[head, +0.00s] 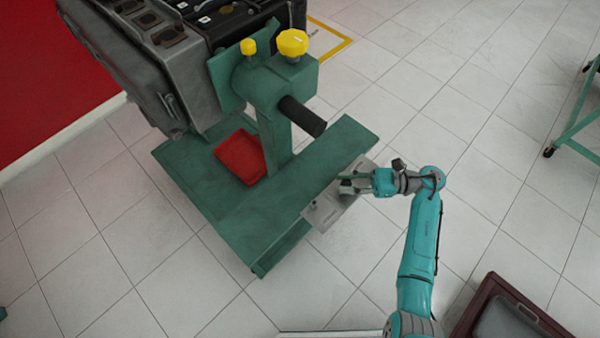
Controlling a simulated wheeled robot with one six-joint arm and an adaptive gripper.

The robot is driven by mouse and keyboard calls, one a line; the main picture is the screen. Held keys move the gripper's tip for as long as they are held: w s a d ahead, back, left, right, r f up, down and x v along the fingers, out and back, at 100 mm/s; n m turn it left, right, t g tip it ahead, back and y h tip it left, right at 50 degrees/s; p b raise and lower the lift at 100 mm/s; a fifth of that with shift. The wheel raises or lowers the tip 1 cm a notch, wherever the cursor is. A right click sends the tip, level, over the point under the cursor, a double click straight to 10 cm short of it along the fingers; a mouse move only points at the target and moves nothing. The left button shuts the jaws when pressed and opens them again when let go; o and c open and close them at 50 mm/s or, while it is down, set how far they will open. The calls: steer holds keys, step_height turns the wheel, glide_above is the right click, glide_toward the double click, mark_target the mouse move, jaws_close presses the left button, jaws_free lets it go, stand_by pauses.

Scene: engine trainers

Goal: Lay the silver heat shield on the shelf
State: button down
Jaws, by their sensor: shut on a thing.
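The silver heat shield (323,213) is a flat grey plate at the right edge of the green stand. My gripper (352,184) is shut on the heat shield, at the end of my teal arm. The plate's upper left part meets or overlaps the edge of the long green shelf (300,189); I cannot tell whether it touches the shelf. Part of the plate is hidden behind my gripper.
A grey and black engine (170,50) sits on the green stand with yellow knobs (292,43) and a black handle (302,116). A red tray (240,157) lies on the stand's base. A brown-framed object (510,310) is at lower right.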

mark_target(325, 191)
steer(key=a, duration=1.7)
steer(key=shift+s+a, duration=0.1)
steer(key=shift+a, duration=0.3)
steer(key=shift+f, duration=1.7)
steer(key=c, duration=0.9)
jaws_free()
steer(key=shift+f, duration=0.2)
steer(key=shift+r, duration=0.1)
steer(key=shift+d, duration=0.2)
steer(key=d, duration=1.1)
steer(key=shift+d, duration=0.3)
